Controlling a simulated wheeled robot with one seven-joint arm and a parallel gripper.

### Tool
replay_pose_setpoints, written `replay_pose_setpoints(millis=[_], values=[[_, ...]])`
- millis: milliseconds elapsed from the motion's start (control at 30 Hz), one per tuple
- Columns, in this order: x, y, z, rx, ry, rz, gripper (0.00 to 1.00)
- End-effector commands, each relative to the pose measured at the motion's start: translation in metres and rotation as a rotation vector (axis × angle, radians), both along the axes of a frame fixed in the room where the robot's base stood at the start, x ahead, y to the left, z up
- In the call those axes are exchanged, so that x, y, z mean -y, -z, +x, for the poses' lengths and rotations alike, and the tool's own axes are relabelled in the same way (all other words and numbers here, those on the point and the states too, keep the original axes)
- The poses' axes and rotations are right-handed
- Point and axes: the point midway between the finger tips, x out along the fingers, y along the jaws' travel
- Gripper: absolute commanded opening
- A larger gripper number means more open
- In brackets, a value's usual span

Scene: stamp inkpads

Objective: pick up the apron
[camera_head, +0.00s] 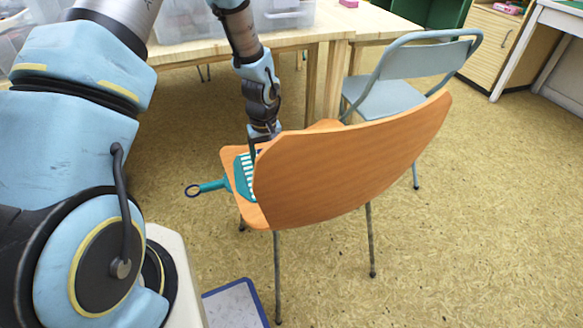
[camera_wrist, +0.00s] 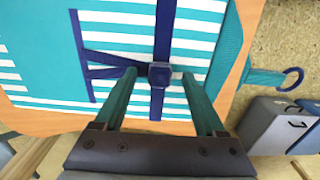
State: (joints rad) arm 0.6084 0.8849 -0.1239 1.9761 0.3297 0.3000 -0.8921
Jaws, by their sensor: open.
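The apron (camera_head: 243,176) lies folded on the seat of an orange wooden chair (camera_head: 350,165). It is teal with white stripes, and a teal strap ending in a dark ring sticks out past the left seat edge. The chair back hides part of it. In the wrist view the apron (camera_wrist: 120,45) fills much of the picture, with dark blue straps crossing at a small knot or buckle (camera_wrist: 160,74). My gripper (camera_wrist: 160,77) is open over it, with the knot between its fingertips. I cannot tell if the fingers touch the cloth. In the head view my gripper (camera_head: 258,145) is partly hidden behind the chair back.
A grey-blue chair (camera_head: 400,85) stands behind the orange one. A wooden table (camera_head: 310,35) with clear plastic bins (camera_head: 285,14) is at the back. A blue-edged panel (camera_head: 233,303) lies low in front. The floor to the right is clear.

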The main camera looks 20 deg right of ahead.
Motion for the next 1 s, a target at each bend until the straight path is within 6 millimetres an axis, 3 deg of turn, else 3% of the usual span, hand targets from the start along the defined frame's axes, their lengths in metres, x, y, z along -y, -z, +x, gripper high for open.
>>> replay_pose_setpoints(millis=[133, 767, 1000], values=[[0.0000, -0.0005, 0.0002, 0.000, 0.000, 0.000, 0.72], [-0.0001, -0.0007, 0.0002, 0.000, 0.000, 0.000, 0.02], [-0.0001, -0.0008, 0.0002, 0.000, 0.000, 0.000, 0.00]])
